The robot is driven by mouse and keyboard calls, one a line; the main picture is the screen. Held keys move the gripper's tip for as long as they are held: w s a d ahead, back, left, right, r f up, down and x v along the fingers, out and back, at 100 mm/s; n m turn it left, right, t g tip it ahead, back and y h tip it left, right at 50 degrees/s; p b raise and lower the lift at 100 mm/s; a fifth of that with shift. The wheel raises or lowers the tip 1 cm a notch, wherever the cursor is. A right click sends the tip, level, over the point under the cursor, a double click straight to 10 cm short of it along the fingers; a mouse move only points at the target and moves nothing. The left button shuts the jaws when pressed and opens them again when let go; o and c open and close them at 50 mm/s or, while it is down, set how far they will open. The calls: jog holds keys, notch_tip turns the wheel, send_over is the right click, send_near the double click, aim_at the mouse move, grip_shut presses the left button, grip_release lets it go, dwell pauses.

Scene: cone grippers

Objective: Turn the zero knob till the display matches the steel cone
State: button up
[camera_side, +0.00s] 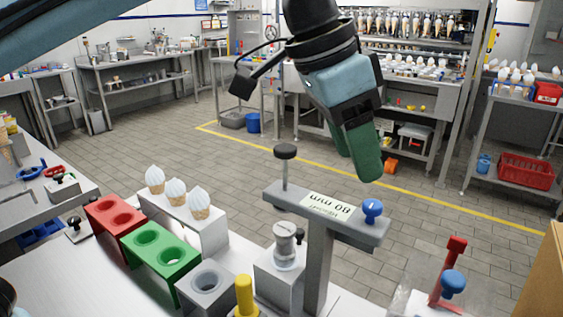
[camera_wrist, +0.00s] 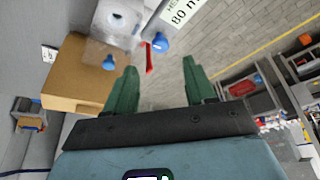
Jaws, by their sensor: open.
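A grey gauge bar (camera_side: 300,212) on a post carries a label reading "HEIGHT 80 mm" (camera_side: 327,205), upside down in the side view. A blue knob (camera_side: 372,207), likely the zero knob, stands on its right end. In the wrist view, the knob (camera_wrist: 161,42) is beyond my fingertips, beside the partly cut-off label (camera_wrist: 183,13). A steel piece (camera_side: 285,243), probably the steel cone, stands on a grey block (camera_side: 279,282) left of the post. My gripper (camera_side: 356,168) is open, its green fingers empty and apart in the wrist view (camera_wrist: 158,82), above the knob.
A red lever (camera_side: 452,262) and second blue knob (camera_side: 453,283) stand at right. A black-topped rod (camera_side: 285,152) rises from the bar's left end. Red (camera_side: 112,222), green (camera_side: 160,252) and grey (camera_side: 207,284) holders and a yellow peg (camera_side: 244,290) are left. A cardboard box (camera_wrist: 75,75) is nearby.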

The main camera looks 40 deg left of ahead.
aim_at(372, 204)
jog(key=x, duration=0.7)
jog(key=shift+w+f, duration=0.1)
jog(key=shift+f, duration=0.15)
jog(key=shift+c, duration=0.5)
grip_shut()
